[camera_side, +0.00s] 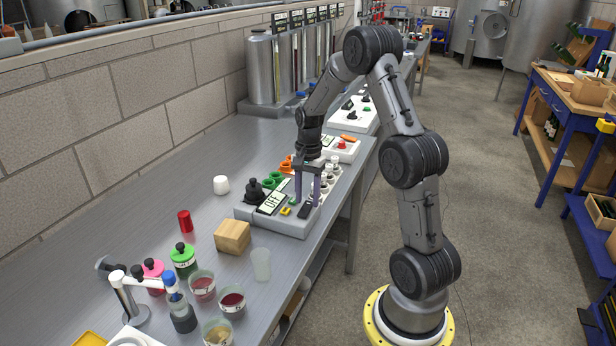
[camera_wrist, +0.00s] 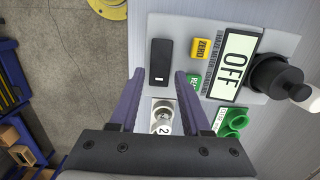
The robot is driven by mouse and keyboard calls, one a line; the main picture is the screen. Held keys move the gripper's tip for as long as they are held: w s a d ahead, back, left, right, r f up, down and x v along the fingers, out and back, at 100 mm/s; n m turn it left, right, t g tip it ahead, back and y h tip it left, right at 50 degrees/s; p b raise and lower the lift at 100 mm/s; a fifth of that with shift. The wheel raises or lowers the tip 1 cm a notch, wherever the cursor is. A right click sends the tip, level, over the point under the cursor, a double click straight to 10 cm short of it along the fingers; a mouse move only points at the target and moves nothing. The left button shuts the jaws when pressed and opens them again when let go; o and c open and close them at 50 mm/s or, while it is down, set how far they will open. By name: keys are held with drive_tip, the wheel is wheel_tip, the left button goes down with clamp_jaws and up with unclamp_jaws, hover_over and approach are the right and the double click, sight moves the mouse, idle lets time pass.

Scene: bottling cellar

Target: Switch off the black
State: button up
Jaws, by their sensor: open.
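A black switch (camera_wrist: 159,62) sits on the light grey panel of a haze meter (camera_wrist: 205,24), beside a yellow ZERO button (camera_wrist: 202,48) and a green button (camera_wrist: 193,84). Which way the switch is tipped is hard to tell. The meter's display (camera_wrist: 232,62) reads OFF. In the side view the switch (camera_side: 304,212) is at the meter's right front, and the display (camera_side: 272,202) also reads OFF. My gripper (camera_wrist: 160,74) is open and empty, pointing down. In the wrist view its fingertips lie either side of the switch's near end; contact is not clear.
A black knob-like lid (camera_wrist: 275,75) stands on the meter beside the display. Capped vials (camera_side: 331,172) and green rings (camera_side: 269,184) are close to my gripper. A wooden block (camera_side: 232,237), a clear cup (camera_side: 261,263) and a red cap (camera_side: 184,221) stand nearer on the bench.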

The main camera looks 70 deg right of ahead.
sight(309, 204)
wheel_tip(309, 204, up, 13)
drive_tip(key=shift+d, duration=0.45)
drive_tip(key=s+a+r+n+t+h, duration=0.1)
drive_tip(key=s+a+r+n+t, duration=0.15)
drive_tip(key=a+r, duration=0.45)
drive_tip(key=s+a+r+n+t, duration=0.1)
drive_tip(key=a+r+n, duration=0.3)
drive_tip(key=a, duration=0.8)
drive_tip(key=s+a+f+n+t, duration=0.1)
drive_tip(key=s+a+f+n, duration=0.2)
drive_tip(key=s+n, duration=0.2)
drive_tip(key=s+a+f+n+t, duration=0.1)
drive_tip(key=s+a+f+n, duration=0.2)
drive_tip(key=s+n, duration=0.3)
drive_tip(key=shift+s+a+f, duration=0.25)
drive_tip(key=shift+s+a, duration=0.2)
drive_tip(key=shift+a, duration=0.05)
drive_tip(key=shift+n, duration=0.25)
